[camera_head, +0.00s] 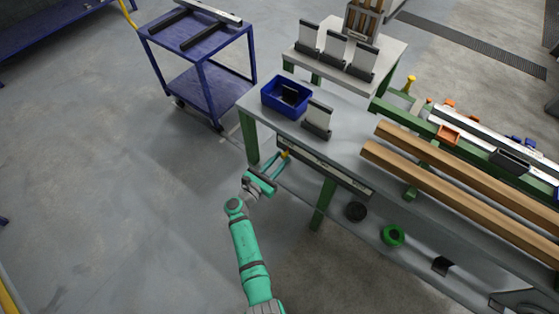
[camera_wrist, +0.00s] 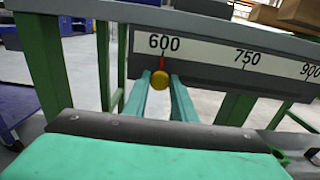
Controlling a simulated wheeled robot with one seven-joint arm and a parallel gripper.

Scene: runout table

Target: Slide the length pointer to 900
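The length pointer has a round yellow knob (camera_wrist: 160,80) and a thin red needle (camera_wrist: 162,62). In the wrist view the needle stands just under the 600 mark on the white scale strip (camera_wrist: 205,49). The 750 and 900 marks lie to the right along the strip. My gripper (camera_wrist: 161,77) is open, its two teal fingers pointing at the knob, one tip on each side. I cannot tell whether the tips touch it. In the head view my gripper (camera_head: 281,158) is at the left end of the table's front rail, by the small yellow knob (camera_head: 285,153).
The grey table (camera_head: 345,145) carries a blue bin (camera_head: 270,101), a dark stand with a pale panel (camera_head: 318,118) and long wooden beams (camera_head: 450,190). A blue cart (camera_head: 200,60) stands behind left. Green table legs (camera_head: 322,205) stand below the rail. The floor in front is clear.

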